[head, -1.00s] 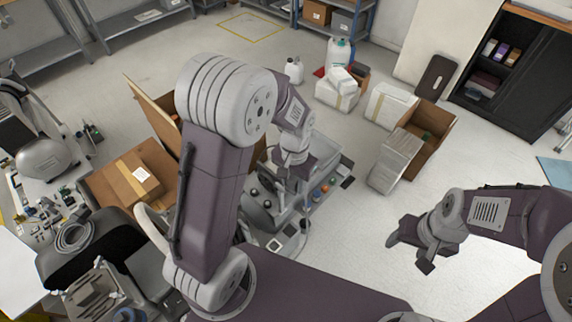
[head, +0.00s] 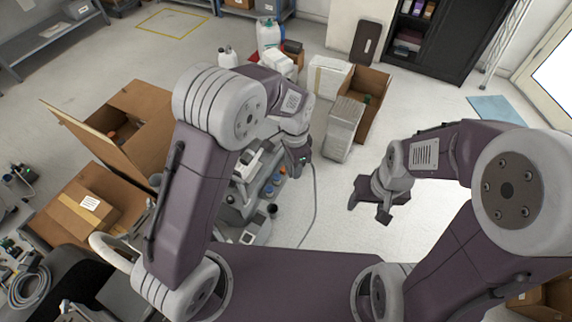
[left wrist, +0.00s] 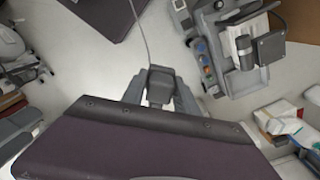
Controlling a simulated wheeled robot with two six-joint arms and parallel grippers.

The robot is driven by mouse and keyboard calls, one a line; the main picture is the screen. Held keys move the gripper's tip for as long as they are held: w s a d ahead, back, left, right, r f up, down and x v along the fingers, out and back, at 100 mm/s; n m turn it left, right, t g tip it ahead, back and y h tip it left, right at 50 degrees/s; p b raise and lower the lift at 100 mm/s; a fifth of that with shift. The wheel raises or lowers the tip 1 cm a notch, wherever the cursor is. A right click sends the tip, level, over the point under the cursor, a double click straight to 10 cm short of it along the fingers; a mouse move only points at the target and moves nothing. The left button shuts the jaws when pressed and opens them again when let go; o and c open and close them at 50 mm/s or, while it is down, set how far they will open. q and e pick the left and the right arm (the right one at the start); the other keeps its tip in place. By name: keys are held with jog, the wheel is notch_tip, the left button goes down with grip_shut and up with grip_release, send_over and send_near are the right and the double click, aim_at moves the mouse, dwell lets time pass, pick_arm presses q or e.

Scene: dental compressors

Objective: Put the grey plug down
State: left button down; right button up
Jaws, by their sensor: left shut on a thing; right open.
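My left gripper (head: 300,162) is shut on the grey plug (left wrist: 160,88), which shows between the fingers in the left wrist view. A thin grey cord (left wrist: 140,35) runs from the plug; in the head view the cord (head: 315,205) hangs and curves down over the floor. The plug is held in the air beside the compressor unit (head: 250,215), to its right in the head view. The unit also shows in the left wrist view (left wrist: 238,80). My left arm hides part of the unit. My right gripper (head: 368,210) is open and empty above the floor.
Open cardboard boxes (head: 140,105) stand left of the unit. A light carton (head: 344,125) and another open box (head: 376,88) stand beyond on the right. White canisters (head: 268,35) are at the back. The floor (head: 440,215) at right is clear.

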pick_arm(q)
jog(key=s+a+r+n, duration=0.5)
jog(key=a+r+n, duration=0.2)
jog(key=r+n, duration=0.15)
pick_arm(e)
jog(key=shift+c, duration=0.8)
jog(key=w+a+r+m+g+y, duration=0.1)
jog(key=w+a+r+m+y, duration=0.2)
jog(key=w+r+m+y, duration=0.35)
jog(key=w+a+r+m+y, duration=0.4)
jog(key=w+m+y, duration=0.35)
jog(key=m, duration=0.35)
pick_arm(q)
jog(key=w+d+n, duration=0.4)
jog(key=w+d, duration=0.2)
jog(key=d, duration=0.2)
jog(key=shift+w+d, duration=0.25)
jog(key=shift+d, duration=0.05)
pick_arm(e)
jog(key=x, duration=1.1)
jog(key=shift+a+f+h, duration=0.25)
jog(key=shift+f+h, duration=0.15)
jog(key=shift+f, duration=0.1)
jog(key=shift+w, duration=0.1)
